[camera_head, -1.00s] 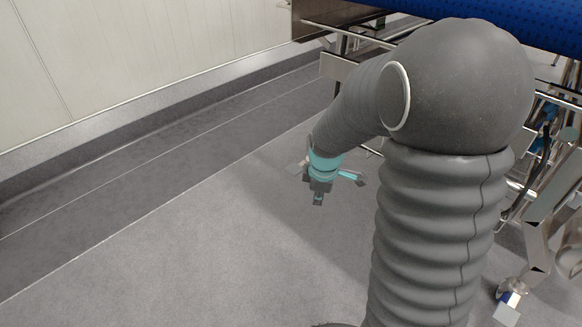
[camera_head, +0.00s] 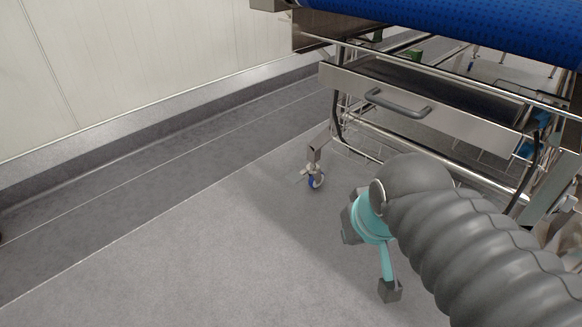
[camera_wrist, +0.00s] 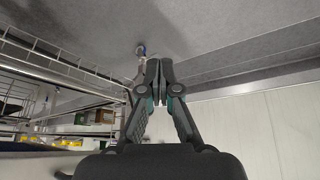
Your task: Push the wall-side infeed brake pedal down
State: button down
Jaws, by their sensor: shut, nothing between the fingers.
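The wall-side infeed caster (camera_head: 316,178) stands on the floor under the conveyor frame's near left corner. In the wrist view the caster (camera_wrist: 140,50) shows small, beyond and slightly left of my fingertips. My gripper (camera_wrist: 160,68) is shut and empty, its two dark fingers together. In the head view my gripper (camera_head: 348,226) is below and right of the caster, apart from it in the picture; the fingertips are not clear there.
The conveyor frame (camera_head: 420,115) with a handled drawer front and wire racks fills the upper right under the blue belt (camera_head: 460,25). A pale wall (camera_head: 130,60) with a grey kerb runs along the left. The grey floor (camera_head: 200,260) between is clear.

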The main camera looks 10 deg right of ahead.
aim_at(295, 177)
jog(key=z, duration=0.4)
jog(key=k, duration=0.25)
jog(key=u, duration=1.4)
jog(key=i, duration=1.3)
jog(key=z, duration=0.95)
jog(key=i, duration=0.25)
jog(key=z, duration=0.05)
